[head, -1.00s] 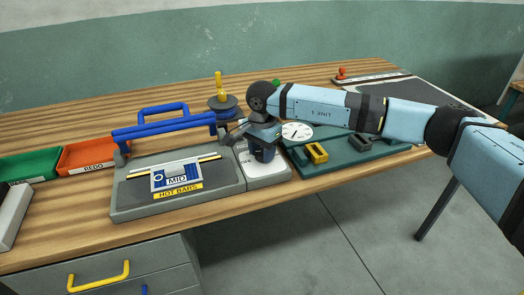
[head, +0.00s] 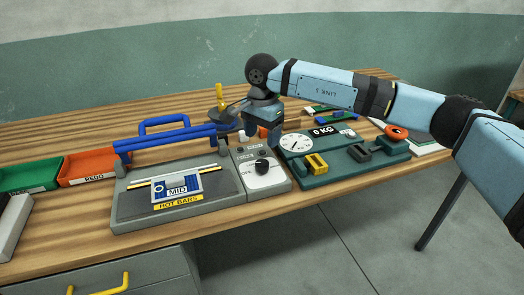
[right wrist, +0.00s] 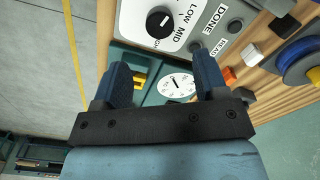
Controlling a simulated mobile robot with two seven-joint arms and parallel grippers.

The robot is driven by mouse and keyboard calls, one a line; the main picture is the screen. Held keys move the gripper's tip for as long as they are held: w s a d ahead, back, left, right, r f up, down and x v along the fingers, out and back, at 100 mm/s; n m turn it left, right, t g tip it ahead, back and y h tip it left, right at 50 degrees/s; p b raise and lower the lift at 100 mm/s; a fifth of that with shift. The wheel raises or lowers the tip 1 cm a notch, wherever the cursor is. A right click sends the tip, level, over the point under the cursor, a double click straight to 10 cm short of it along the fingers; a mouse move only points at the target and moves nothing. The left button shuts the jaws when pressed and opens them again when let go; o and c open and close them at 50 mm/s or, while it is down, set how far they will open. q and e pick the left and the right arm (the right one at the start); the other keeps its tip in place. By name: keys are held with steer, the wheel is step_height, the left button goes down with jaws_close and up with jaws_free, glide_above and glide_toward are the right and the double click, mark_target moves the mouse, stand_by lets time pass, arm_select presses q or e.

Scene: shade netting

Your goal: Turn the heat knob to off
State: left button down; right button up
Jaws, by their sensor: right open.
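The heat knob (head: 262,166) is a black round knob on the white dial face (head: 265,179) of the grey control box, right of the hot-bar sealer. My left gripper is not in view.
The sealer (head: 180,205) with its blue handle bar (head: 165,140) is left of the dial. A green scale (head: 335,172) stands right. Behind is a spool holder with a yellow post (head: 219,97). Green and orange bins (head: 88,166) are at far left.

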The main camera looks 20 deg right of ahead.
steer(key=shift+r, duration=2.3)
